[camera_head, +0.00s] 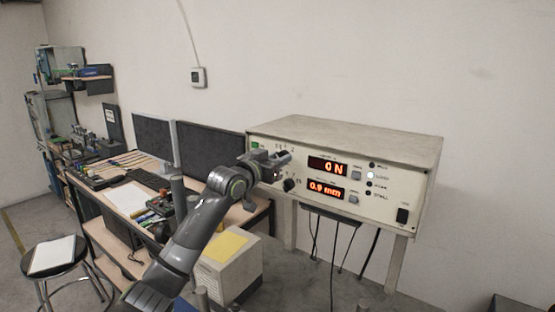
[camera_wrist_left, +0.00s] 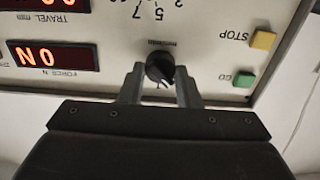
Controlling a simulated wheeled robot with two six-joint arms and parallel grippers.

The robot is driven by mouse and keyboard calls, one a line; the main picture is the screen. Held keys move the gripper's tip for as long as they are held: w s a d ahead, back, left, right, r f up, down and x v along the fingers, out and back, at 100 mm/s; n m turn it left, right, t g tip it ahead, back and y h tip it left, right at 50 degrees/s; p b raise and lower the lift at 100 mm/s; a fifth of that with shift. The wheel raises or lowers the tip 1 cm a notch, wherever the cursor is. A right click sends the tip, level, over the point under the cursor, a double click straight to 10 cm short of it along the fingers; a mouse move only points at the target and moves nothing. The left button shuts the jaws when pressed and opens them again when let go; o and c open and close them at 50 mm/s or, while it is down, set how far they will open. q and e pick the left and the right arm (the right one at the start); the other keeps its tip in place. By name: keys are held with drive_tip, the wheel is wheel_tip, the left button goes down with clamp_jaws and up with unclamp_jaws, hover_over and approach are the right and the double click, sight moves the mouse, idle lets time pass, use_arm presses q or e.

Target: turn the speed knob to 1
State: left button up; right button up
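The control box (camera_head: 345,146) has a pale front panel with two red displays. My left gripper (camera_head: 284,160) is in front of the panel's left part and hides some of it. In the left wrist view, which is upside down, a round black knob (camera_wrist_left: 160,68) sits between the two fingertips of my left gripper (camera_wrist_left: 159,80). The knob's exact setting is too small to tell. A second black knob (camera_head: 289,184) shows lower on the panel.
A green GO button (camera_wrist_left: 243,80) and a yellow STOP button (camera_wrist_left: 263,40) are beside the knob. A bench with monitors (camera_head: 210,143) stands at left; dark cables (camera_head: 333,245) hang below the box.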

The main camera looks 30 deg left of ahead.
use_arm(q)
drive_tip(key=shift+c, duration=1)
drive_tip(key=shift+m, duration=0.3)
drive_tip(key=m+b, duration=0.4)
drive_tip(key=m, duration=0.4)
drive_tip(key=shift+d+f, duration=0.1)
drive_tip(key=o, duration=1)
